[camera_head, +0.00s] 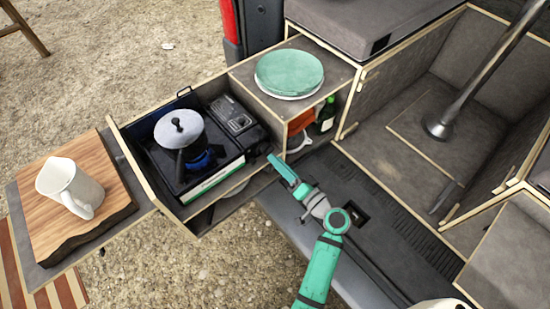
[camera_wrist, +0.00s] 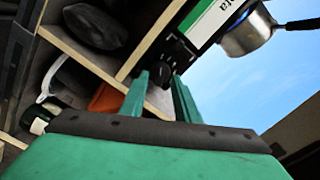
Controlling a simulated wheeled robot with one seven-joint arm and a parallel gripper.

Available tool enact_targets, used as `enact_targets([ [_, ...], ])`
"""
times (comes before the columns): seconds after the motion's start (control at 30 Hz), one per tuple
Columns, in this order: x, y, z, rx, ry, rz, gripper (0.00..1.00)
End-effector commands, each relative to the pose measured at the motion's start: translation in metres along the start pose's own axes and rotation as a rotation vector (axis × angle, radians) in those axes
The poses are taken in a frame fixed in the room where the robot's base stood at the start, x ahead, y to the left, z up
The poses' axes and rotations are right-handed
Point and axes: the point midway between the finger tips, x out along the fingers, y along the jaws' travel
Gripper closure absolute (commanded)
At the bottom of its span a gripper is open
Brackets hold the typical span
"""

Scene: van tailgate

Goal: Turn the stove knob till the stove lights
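The stove (camera_head: 226,172) is a black camping stove with a green and white front label, in the pulled-out drawer. The black stove knob (camera_wrist: 165,73) shows in the wrist view, just beyond and between my fingertips. My gripper (camera_head: 275,160) is open, its green fingers apart, at the right end of the stove front. In the wrist view my gripper (camera_wrist: 160,82) shows no clear contact with the knob, which the head view hides.
The wooden drawer wall (camera_head: 152,180) surrounds the stove. A cutting board (camera_head: 100,205) with a white mug (camera_head: 70,187) lies at the left. Green plates (camera_head: 289,73) sit on the cabinet top. A green bottle (camera_head: 326,115) stands on the shelf beneath, near my gripper.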

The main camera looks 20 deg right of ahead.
Motion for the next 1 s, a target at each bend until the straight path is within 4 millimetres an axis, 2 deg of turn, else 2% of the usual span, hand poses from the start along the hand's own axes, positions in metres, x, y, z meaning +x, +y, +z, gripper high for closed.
enact_targets([
  [0.2, -0.043, 0.001, 0.000, 0.001, 0.001, 0.002, 0.71],
  [0.43, -0.074, 0.000, 0.000, 0.001, 0.001, 0.001, 0.71],
  [0.6, -0.083, 0.001, -0.001, 0.000, 0.002, 0.002, 0.71],
  [1.0, -0.084, 0.001, -0.001, 0.000, 0.001, 0.001, 0.71],
])
